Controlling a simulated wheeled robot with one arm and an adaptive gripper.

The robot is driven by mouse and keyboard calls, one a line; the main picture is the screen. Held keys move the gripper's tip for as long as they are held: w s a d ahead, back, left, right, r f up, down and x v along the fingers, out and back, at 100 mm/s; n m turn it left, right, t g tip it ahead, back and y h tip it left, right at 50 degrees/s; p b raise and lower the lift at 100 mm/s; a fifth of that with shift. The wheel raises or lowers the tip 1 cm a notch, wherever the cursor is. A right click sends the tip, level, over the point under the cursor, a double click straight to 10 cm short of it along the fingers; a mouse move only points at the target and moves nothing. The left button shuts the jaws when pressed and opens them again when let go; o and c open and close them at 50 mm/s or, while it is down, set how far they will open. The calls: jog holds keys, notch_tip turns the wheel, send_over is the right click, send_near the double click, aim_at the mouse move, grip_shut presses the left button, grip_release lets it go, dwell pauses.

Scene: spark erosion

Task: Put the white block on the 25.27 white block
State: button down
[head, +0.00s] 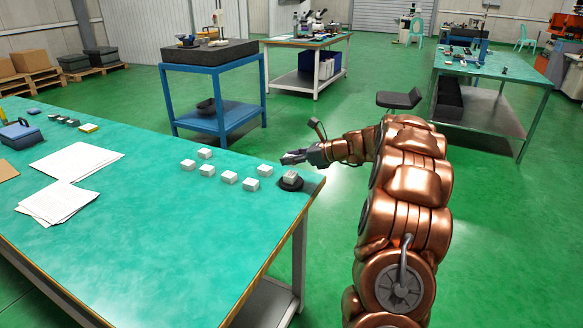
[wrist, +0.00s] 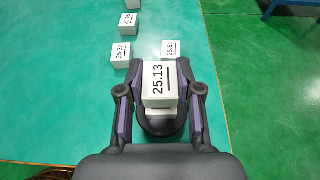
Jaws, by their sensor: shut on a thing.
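My gripper (wrist: 160,82) is shut on a white block marked 25.13 (wrist: 158,84), with one finger on each side of it. Below the held block is a dark round stand (wrist: 160,128), with a strip of white showing between them. I cannot tell whether that strip is another block. In the head view my gripper (head: 288,158) is over the table's right corner, and a white block (head: 290,175) shows at the dark stand (head: 290,185). I read no 25.27 label in either view.
Several white blocks stand on the green table (head: 150,240). In the wrist view the nearer ones are marked 25.32 (wrist: 120,54) and 25.61 (wrist: 171,49). Papers (head: 75,162) lie to the left. The table's right edge is close to the stand.

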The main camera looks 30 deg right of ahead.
aim_at(291, 166)
notch_tip(291, 166, down, 3)
jog(key=shift+f, duration=0.2)
jog(key=c, duration=0.8)
grip_release()
jog(key=shift+o, duration=0.2)
jog(key=v, duration=1.2)
jog(key=shift+a+r, duration=0.1)
